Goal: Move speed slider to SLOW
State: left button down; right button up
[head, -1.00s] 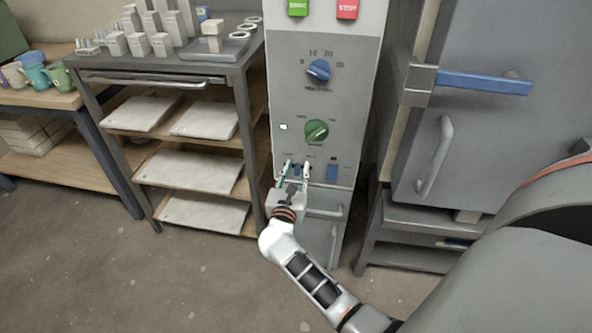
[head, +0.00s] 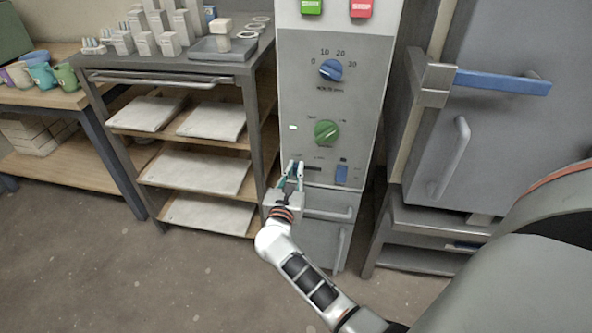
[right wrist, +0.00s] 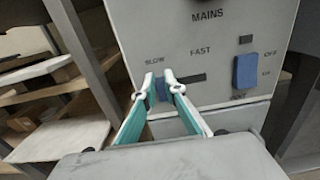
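The speed slider's blue knob (right wrist: 162,89) shows in the right wrist view at the left end of its dark slot (right wrist: 191,78), under the word SLOW; the bare slot runs right toward FAST. My right gripper (head: 295,168) is at the lower left of the grey control panel (head: 331,103). In the right wrist view its two fingertips (right wrist: 160,83) stand close on either side of the knob and appear shut on it. In the head view the fingers mostly hide the knob. My left gripper is not in view.
A blue ON/OFF switch (right wrist: 246,71) sits right of the slot. Above are a green dial (head: 326,131) and a blue dial (head: 331,70). A shelf rack (head: 262,100) stands left, and a grey door with a handle (head: 452,158) stands right.

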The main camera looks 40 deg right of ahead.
jog(key=o, duration=0.4)
jog(key=shift+w+a, duration=0.2)
jog(key=shift+a, duration=0.05)
jog(key=shift+s, duration=0.1)
jog(key=shift+s+a, duration=0.15)
jog(key=shift+s, duration=0.05)
jog(key=v, duration=1.1)
jog(key=shift+s+a, duration=0.15)
